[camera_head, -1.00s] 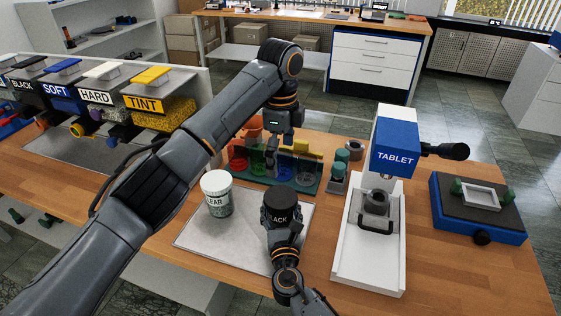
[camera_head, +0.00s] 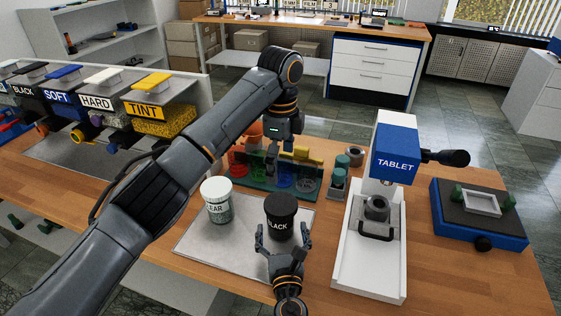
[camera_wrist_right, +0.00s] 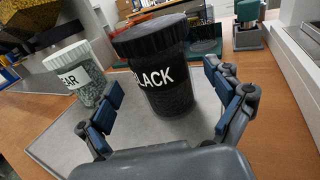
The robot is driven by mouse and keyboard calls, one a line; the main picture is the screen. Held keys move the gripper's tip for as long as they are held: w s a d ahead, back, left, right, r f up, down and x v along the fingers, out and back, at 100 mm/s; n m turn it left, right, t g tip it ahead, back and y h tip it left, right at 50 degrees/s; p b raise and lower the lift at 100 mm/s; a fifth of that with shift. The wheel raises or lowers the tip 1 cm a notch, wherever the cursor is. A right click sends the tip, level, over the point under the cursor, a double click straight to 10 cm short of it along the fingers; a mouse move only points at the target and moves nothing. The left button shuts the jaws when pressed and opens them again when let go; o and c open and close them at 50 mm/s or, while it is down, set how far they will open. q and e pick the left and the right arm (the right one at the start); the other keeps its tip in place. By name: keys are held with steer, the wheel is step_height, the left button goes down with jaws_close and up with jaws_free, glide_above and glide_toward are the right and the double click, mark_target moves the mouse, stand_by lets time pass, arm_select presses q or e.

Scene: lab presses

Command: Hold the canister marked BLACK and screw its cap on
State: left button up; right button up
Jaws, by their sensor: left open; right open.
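The canister marked BLACK (camera_head: 281,222) stands upright on the grey mat (camera_head: 200,249), with a black cap (camera_head: 281,203) on top. It also shows in the right wrist view (camera_wrist_right: 165,88), where dark granules fill its clear body. My right gripper (camera_head: 282,248) is open, low on the near side of the canister. In the right wrist view its fingers (camera_wrist_right: 165,112) are spread, with the canister just beyond and between them. My left gripper (camera_head: 277,152) is beyond the canister, above the row of coloured holders; its fingers are hard to make out against them.
A canister with a white cap, its label partly reading EAR (camera_head: 217,203), stands left on the mat. The TABLET press (camera_head: 394,150) stands to the right, with a blue-based tray (camera_head: 482,215) beyond it. A rack of coloured holders (camera_head: 300,178) is behind. Labelled dispensers (camera_head: 150,110) line the left.

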steer(key=s, duration=0.7)
steer(key=shift+d, duration=0.3)
